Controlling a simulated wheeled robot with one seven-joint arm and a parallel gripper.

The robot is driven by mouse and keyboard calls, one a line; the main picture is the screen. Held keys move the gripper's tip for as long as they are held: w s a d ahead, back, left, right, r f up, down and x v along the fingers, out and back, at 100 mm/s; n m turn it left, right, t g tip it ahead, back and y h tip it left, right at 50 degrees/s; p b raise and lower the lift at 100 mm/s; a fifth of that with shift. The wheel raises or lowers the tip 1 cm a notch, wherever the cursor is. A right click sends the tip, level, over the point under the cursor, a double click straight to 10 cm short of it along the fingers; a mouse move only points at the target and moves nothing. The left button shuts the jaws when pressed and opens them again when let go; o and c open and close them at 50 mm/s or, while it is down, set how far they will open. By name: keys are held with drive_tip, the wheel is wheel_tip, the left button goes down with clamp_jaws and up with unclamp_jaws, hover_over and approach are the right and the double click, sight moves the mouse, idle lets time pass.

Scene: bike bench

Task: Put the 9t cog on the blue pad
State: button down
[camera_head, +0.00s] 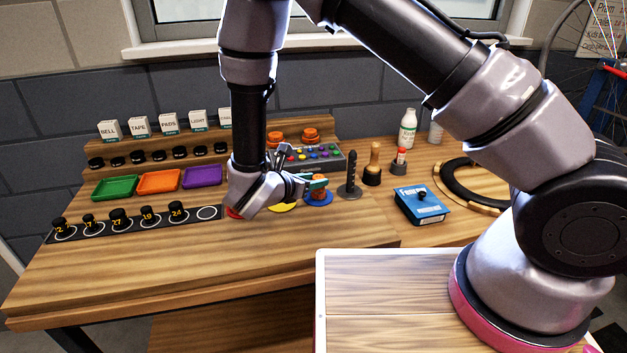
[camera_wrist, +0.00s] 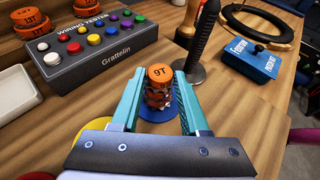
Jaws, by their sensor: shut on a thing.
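The 9t cog (camera_wrist: 160,76) has an orange cap marked 9T above a darker toothed body. My gripper (camera_wrist: 158,88) is shut on it, with a teal finger on each side. In the head view my gripper (camera_head: 314,182) reaches in from the left. The blue pad (camera_head: 319,201) is a round disc directly below the held cog. The pad also shows in the wrist view (camera_wrist: 158,115), partly hidden by the cog. I cannot tell whether the cog's underside touches the pad.
A yellow pad (camera_head: 283,208) and a red pad (camera_head: 233,213) lie left of the blue one. A black upright tool (camera_head: 351,180) stands close on the right. Behind is a grey button box (camera_head: 315,158); other orange-capped pieces (camera_head: 310,134) sit at the back. Bench front is clear.

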drive_tip(key=shift+f, duration=0.2)
drive_tip(key=shift+c, duration=2.1)
unclamp_jaws()
drive_tip(key=shift+r, duration=0.15)
